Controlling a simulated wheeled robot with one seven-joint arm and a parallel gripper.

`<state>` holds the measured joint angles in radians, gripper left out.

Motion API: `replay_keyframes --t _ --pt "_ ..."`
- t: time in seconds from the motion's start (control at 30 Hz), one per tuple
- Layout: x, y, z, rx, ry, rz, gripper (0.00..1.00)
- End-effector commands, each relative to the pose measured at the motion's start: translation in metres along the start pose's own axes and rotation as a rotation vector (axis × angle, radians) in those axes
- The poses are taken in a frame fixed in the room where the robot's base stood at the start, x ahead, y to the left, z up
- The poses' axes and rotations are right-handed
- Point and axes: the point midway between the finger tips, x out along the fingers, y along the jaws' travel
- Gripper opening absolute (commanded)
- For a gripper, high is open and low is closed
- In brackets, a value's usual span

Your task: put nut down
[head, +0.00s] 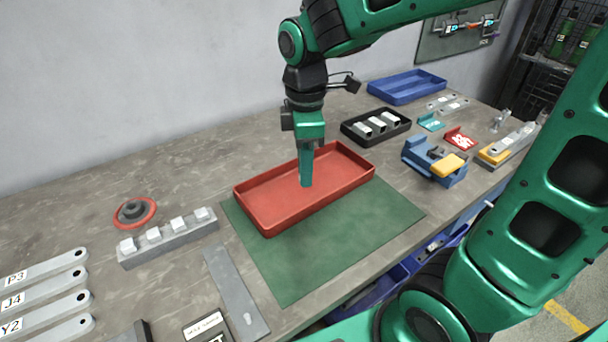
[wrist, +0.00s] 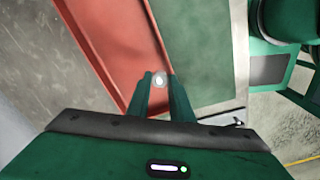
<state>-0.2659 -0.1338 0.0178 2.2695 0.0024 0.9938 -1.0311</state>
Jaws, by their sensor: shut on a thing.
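My gripper (head: 306,184) points down over the red tray (head: 260,219), its fingertips within the tray's outline. In the wrist view my gripper (wrist: 160,82) is shut on the nut (wrist: 159,80), a small pale, shiny piece between the two fingertips. The red tray also shows in the wrist view (wrist: 98,40), below the fingers. In the head view the nut is hidden by the fingers. I cannot tell whether the nut touches the tray floor. The visible part of the tray looks empty.
The tray stands on a green mat (head: 300,270). A grey block with white pieces (head: 170,240) and a red ring part (head: 134,212) are at left. A black tray (head: 350,130), blue tray (head: 408,88) and blue-yellow vise (head: 435,165) are at right.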

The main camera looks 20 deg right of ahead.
Motion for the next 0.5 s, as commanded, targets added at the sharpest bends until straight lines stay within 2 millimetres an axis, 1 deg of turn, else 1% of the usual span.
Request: replay_keyframes --t 0.03,0.1,0.3,0.4,0.5 --pt "0.007 0.01 0.003 0.004 -0.003 -0.004 0.0" --pt "0.016 0.024 0.006 0.005 -0.003 -0.004 0.0" --pt "0.037 0.06 0.013 0.007 -0.003 -0.003 0.0" --pt "0.044 0.071 0.016 0.007 -0.002 -0.002 0.0" --pt "0.047 0.077 0.017 0.007 -0.001 0.0 0.0"
